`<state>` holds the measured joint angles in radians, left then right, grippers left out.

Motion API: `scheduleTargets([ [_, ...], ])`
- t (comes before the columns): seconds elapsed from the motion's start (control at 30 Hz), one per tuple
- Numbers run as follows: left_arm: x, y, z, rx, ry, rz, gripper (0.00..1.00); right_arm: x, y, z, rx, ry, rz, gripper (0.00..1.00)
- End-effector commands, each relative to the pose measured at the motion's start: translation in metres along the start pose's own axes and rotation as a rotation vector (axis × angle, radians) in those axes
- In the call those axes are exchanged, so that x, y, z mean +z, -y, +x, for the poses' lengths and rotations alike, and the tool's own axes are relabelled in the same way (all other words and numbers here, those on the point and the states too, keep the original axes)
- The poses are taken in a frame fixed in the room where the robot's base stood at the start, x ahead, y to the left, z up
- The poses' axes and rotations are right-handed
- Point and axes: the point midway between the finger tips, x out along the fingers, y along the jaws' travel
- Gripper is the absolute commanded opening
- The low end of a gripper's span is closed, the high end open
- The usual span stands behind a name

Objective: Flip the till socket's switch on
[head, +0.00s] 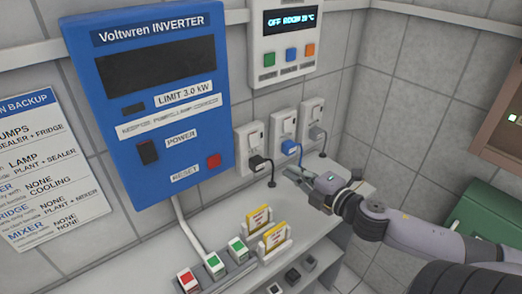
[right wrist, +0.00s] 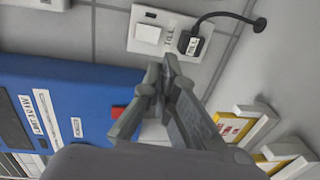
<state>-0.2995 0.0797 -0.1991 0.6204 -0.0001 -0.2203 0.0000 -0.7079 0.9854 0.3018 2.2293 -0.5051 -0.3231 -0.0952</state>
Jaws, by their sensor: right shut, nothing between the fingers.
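Three white wall sockets stand in a row right of the blue inverter. The leftmost socket (head: 242,142) holds a black plug (head: 258,163). It also shows in the right wrist view (right wrist: 139,16), with a white square switch (right wrist: 148,34) beside the black plug (right wrist: 191,43). Small tags on it seem to read TILL, but are blurred. I cannot tell the switch's position. My right gripper (head: 291,174) is shut and empty, just above the shelf, below and right of this socket. In the right wrist view its fingertips (right wrist: 162,72) are apart from the switch. My left gripper is not in view.
The middle socket (head: 276,127) has a blue plug, the right one (head: 306,112) a grey plug. The blue inverter (head: 150,103) has a red reset button (head: 213,161). Card holders (head: 275,238) and red and green switches (head: 213,262) stand on the shelf (head: 330,175).

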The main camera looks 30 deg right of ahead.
Motion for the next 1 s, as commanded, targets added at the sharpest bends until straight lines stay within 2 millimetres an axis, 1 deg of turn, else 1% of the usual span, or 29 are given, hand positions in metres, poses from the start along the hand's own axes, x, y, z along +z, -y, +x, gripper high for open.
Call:
scheduleTargets([
  [0.33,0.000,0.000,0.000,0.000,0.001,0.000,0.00,-0.001,-0.002,0.001,0.003,-0.011,-0.011,0.00],
  [0.47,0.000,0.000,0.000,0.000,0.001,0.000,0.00,-0.002,-0.002,0.006,0.005,-0.012,-0.010,0.00],
  [0.57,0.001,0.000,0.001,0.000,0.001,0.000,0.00,-0.002,-0.003,0.015,0.006,-0.012,-0.010,0.00],
  [1.0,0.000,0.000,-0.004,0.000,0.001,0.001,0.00,-0.001,-0.004,0.067,0.006,-0.009,-0.008,0.00],
])
